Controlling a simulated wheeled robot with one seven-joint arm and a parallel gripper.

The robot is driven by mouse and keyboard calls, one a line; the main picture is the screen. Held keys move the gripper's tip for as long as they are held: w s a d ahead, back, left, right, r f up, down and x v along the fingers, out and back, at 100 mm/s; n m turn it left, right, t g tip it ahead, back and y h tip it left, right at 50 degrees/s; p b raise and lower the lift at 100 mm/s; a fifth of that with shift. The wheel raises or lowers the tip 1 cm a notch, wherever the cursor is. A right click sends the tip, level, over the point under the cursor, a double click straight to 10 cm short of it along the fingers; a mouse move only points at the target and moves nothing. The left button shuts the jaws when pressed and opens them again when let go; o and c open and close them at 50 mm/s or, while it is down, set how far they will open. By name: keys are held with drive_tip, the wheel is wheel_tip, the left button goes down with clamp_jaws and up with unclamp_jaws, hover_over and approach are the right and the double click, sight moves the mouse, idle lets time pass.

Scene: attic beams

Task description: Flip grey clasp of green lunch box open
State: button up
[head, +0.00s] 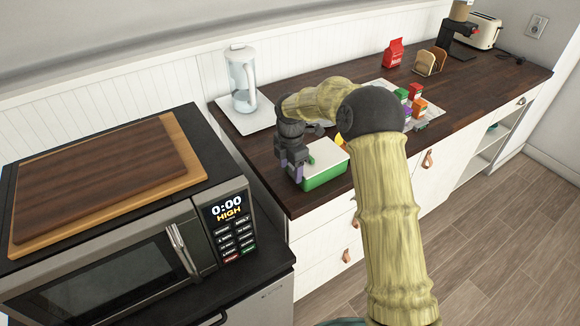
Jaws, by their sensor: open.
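The green lunch box (327,180) sits near the front left corner of the dark wooden counter. It has a green body and a pale lid, and the lid looks closed. My gripper (297,176) is open and points down at the left end of the box, close against it or just in front of it. I cannot tell whether the fingers touch the box. The grey clasp cannot be made out; my gripper and arm cover part of the box.
A microwave (120,270) with cutting boards (110,175) on top stands at the left. A glass kettle (242,80) stands on a pale tray behind. Small colourful boxes (415,100), a red bag (394,53), bread slices (430,62) and a toaster (484,32) are farther right.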

drive_tip(key=c, duration=1)
drive_tip(key=shift+s+a, duration=0.1)
drive_tip(key=shift+a, duration=0.1)
drive_tip(key=shift+s+a+f+t+h+b, duration=0.2)
drive_tip(key=shift+t+h+b, duration=0.25)
drive_tip(key=shift+h, duration=0.15)
drive_tip(key=shift+s+a+f+t+h+b, duration=0.1)
drive_tip(key=shift+a+t+h+b, duration=0.1)
drive_tip(key=shift+t+h+b, duration=0.3)
drive_tip(key=shift+s+a+f+t+h+b, duration=0.2)
drive_tip(key=shift+t+h+b, duration=0.2)
drive_tip(key=shift+h, duration=0.3)
drive_tip(key=shift+s+a+f+t+h+b, duration=0.1)
drive_tip(key=shift+a+t+h+b, duration=0.15)
drive_tip(key=shift+t+h, duration=0.35)
drive_tip(key=shift+r, duration=0.1)
drive_tip(key=shift+d, duration=0.1)
drive_tip(key=o, duration=1)
drive_tip(key=shift+w, duration=0.1)
